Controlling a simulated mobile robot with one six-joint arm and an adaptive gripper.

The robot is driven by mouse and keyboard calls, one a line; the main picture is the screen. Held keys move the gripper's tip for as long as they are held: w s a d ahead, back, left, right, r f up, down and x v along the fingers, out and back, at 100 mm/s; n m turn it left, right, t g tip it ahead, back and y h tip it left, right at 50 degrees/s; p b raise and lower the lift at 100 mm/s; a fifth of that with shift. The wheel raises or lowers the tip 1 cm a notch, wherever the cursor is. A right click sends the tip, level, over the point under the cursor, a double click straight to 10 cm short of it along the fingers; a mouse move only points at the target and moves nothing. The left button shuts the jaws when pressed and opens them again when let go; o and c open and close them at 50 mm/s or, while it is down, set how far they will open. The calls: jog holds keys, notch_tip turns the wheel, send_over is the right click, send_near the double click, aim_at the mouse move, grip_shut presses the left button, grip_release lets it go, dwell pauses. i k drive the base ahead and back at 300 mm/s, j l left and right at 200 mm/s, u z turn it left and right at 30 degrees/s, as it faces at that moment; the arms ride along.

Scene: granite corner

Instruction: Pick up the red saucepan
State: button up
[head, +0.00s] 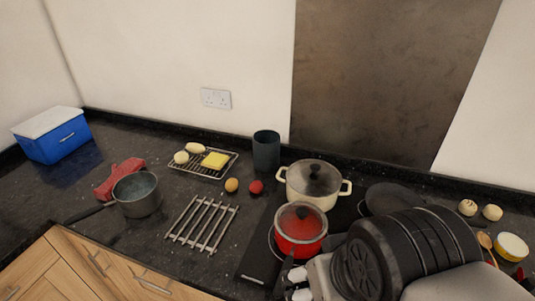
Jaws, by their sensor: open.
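The red saucepan (300,232) stands upright on the dark hob in the head view, with a lid with a dark knob on it. My gripper (290,284) is open in front of the saucepan, at the bottom of the view. It is partly hidden by my arm, which fills the lower right. I cannot tell whether the fingers touch the saucepan.
A cream lidded pot (313,186) stands right behind the saucepan. A metal trivet (202,224) and a grey saucepan (137,196) lie to the left. A dark cup (266,152) and a rack (228,168) with food are behind. A dark pan (391,198) is right.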

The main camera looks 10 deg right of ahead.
aim_at(293, 251)
jog(key=z, duration=0.2)
jog(key=k+l+z, duration=0.15)
jog(key=z, duration=0.2)
jog(key=k+l+z, duration=0.2)
jog(key=z, duration=0.15)
jog(key=k, duration=0.05)
